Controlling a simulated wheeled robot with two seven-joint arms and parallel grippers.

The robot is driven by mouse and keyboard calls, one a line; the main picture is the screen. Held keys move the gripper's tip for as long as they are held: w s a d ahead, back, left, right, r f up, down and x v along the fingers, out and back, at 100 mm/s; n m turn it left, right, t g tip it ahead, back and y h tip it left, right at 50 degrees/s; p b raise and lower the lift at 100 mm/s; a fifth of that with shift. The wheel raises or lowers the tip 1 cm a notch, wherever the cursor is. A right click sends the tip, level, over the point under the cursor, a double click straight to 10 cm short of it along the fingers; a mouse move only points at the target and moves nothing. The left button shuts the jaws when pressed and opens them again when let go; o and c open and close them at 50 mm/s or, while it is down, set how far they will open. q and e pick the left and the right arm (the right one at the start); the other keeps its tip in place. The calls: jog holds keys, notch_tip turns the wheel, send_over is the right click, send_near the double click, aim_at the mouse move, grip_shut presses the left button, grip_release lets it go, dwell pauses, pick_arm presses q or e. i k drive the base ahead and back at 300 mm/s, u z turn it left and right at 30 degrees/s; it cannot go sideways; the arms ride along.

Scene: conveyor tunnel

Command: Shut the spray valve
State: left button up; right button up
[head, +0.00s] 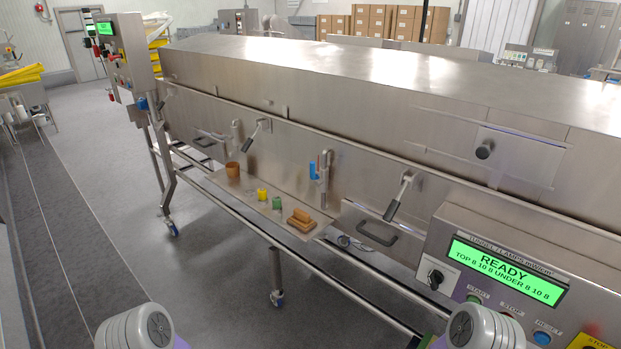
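A small valve with an upright blue handle (313,171) sits on a thin steel pipe (325,172) at the front of the steel tunnel, near the middle of the head view. A small red part shows beside the blue handle. I cannot tell for sure that this is the spray valve, or whether it is open or shut. Two steel levers with dark grips, a left one (251,138) and a right one (395,200), slant down from the tunnel's front. Neither of my grippers is in view; only grey rounded parts of my arms show at the bottom edge.
A steel shelf holds a brown cup (232,169), a yellow item (262,194), a green item (277,203) and a wooden-backed brush (301,219). A control panel (506,268) reading READY stands close at the lower right. Grey floor (215,265) is clear at the left.

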aim_at(313, 176)
jog(key=u, duration=1.6)
jog(key=i, duration=1.1)
jog(key=z, duration=1.4)
